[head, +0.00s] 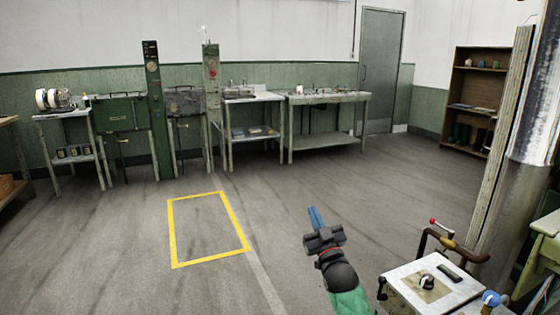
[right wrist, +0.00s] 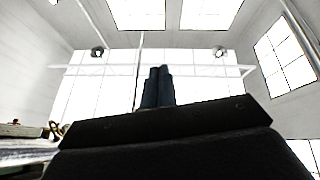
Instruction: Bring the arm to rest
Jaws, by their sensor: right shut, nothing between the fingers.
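My right gripper (head: 315,217) shows in the lower middle of the head view. Its blue fingers are together with nothing between them. It is held over open floor, apart from any bench or cart. In the right wrist view the closed fingers (right wrist: 158,86) point up toward the ceiling and bright roof windows. My left gripper is in neither view.
A cart with a white top (head: 405,290) and handles stands close at the lower right, near a metal column (head: 535,110). Benches (head: 325,97) line the far wall. A yellow floor rectangle (head: 176,232) lies left of my gripper. The middle floor is clear.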

